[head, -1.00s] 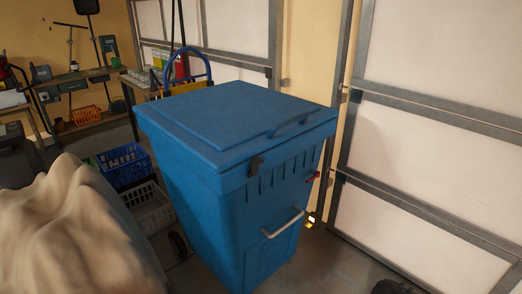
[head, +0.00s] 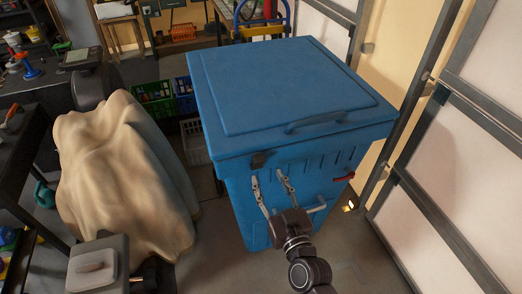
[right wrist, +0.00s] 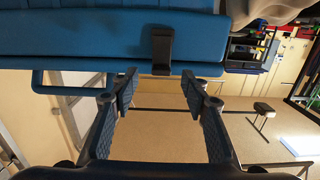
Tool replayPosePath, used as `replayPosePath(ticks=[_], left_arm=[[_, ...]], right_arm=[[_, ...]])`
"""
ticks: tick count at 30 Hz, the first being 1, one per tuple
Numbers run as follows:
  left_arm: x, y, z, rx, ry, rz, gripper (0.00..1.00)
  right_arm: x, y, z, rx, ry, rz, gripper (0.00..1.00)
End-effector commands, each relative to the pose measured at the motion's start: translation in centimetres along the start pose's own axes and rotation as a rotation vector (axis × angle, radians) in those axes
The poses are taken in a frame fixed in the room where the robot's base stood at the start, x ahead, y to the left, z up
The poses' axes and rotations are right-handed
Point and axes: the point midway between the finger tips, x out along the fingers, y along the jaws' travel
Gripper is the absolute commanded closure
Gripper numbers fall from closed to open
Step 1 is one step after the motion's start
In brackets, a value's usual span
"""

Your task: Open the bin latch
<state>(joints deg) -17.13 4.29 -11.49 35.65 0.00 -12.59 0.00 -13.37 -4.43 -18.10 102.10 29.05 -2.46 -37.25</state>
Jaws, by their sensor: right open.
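The blue bin (head: 285,170) stands upright with its lid (head: 285,85) down. The dark bin latch (head: 257,160) is at the lid's front edge, toward the left corner; it also shows in the right wrist view (right wrist: 162,48). My right gripper (head: 268,181) is open in front of the bin, just below the latch in the head view. In the right wrist view the spread fingers (right wrist: 161,80) lie either side of the latch's line, apart from it, with nothing between them. My left gripper is not in view.
A draped beige cover (head: 120,170) stands to the left. Crates (head: 153,97) lie behind it. Metal-framed panels (head: 465,120) close off the right. Floor shows between cover and bin.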

Motion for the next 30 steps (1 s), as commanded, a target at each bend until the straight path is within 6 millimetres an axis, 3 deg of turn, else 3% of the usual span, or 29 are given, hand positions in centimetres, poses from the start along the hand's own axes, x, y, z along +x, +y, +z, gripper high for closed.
replayPosePath(ticks=[1, 4, 18, 30], left_arm=[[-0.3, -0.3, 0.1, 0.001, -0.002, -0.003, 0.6], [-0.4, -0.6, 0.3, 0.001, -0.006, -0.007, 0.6], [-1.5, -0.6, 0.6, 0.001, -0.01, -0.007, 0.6], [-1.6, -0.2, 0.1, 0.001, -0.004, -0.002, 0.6]], right_arm=[[0.2, 0.0, -1.1, 0.001, 0.015, 0.001, 0.58], [0.9, 0.1, -1.7, -0.001, 0.027, 0.003, 0.58], [6.9, 0.1, -1.7, -0.001, 0.024, 0.002, 0.58], [7.9, 0.1, -1.6, -0.001, 0.023, 0.003, 0.58]])
